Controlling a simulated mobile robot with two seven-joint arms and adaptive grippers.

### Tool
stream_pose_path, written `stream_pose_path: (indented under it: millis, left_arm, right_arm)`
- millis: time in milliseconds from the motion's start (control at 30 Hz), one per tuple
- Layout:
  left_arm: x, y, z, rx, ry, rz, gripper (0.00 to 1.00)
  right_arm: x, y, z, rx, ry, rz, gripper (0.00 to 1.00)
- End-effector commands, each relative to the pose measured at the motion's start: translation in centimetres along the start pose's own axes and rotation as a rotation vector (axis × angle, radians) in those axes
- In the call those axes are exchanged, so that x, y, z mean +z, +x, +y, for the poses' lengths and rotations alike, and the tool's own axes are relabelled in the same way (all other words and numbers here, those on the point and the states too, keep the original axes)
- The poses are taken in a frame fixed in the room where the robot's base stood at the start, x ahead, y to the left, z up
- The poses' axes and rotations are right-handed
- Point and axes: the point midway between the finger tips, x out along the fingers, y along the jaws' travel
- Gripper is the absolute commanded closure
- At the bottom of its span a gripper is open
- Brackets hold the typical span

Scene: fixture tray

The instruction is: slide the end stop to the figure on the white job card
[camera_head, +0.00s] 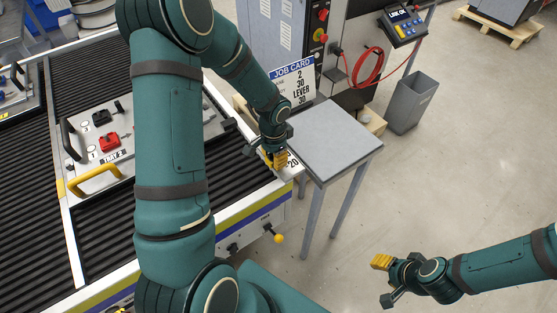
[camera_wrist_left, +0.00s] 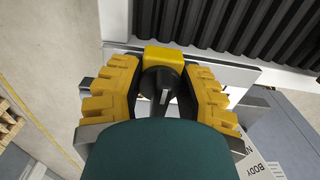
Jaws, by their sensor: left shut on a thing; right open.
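The white job card (camera_head: 293,82) stands behind the small grey table and reads 2, 30, LEVER, 30 from top to bottom; its small row labels are hard to read. The end stop is a yellow block (camera_wrist_left: 163,55) with a black knob (camera_wrist_left: 160,82) at the conveyor's edge. My left gripper (camera_head: 277,158) is shut on it, with its yellow ridged fingers on both sides of the knob in the left wrist view (camera_wrist_left: 158,98). A white scale plate (camera_head: 291,166) beside it shows 20; its other marks are hidden. My right gripper (camera_head: 385,281) is open and empty above the floor.
A fixture tray (camera_head: 130,122) with a yellow handle, a black handle and a red part lies on the black roller conveyor (camera_head: 98,219). The small grey table (camera_head: 327,140) is bare. A grey bin (camera_head: 411,101) stands behind it. The floor at right is mostly clear.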

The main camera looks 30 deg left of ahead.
Motion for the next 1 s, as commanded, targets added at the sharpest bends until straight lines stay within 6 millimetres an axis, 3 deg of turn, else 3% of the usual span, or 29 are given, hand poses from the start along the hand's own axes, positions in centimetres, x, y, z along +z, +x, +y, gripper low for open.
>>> stream_pose_path:
  millis: [167, 200, 233, 267, 667, 1000]
  left_arm:
    - [0.0, 0.1, 0.1, 0.002, 0.001, -0.002, 1.0]
    - [0.0, 0.1, 0.1, 0.002, 0.001, -0.002, 0.48]
    - [0.0, 0.1, 0.1, 0.002, 0.001, -0.002, 0.38]
    - [0.0, 0.1, 0.1, 0.002, 0.001, -0.002, 0.33]
    - [0.0, -0.5, 0.1, 0.001, 0.0, 0.0, 0.33]
    - [-0.1, -6.7, 0.1, -0.002, 0.0, 0.003, 0.33]
  right_arm:
    - [0.0, 0.1, 0.1, 0.0, 0.001, 0.0, 0.53]
    - [0.0, 0.1, 0.1, 0.0, 0.001, 0.0, 0.53]
    - [0.0, 0.1, 0.1, 0.0, 0.001, 0.0, 0.53]
    - [0.0, 0.1, 0.1, 0.0, 0.001, 0.0, 0.53]
    - [0.0, 0.1, 0.1, 0.0, 0.0, 0.0, 0.53]
    - [0.0, 0.1, 0.1, 0.0, 0.0, 0.0, 0.53]
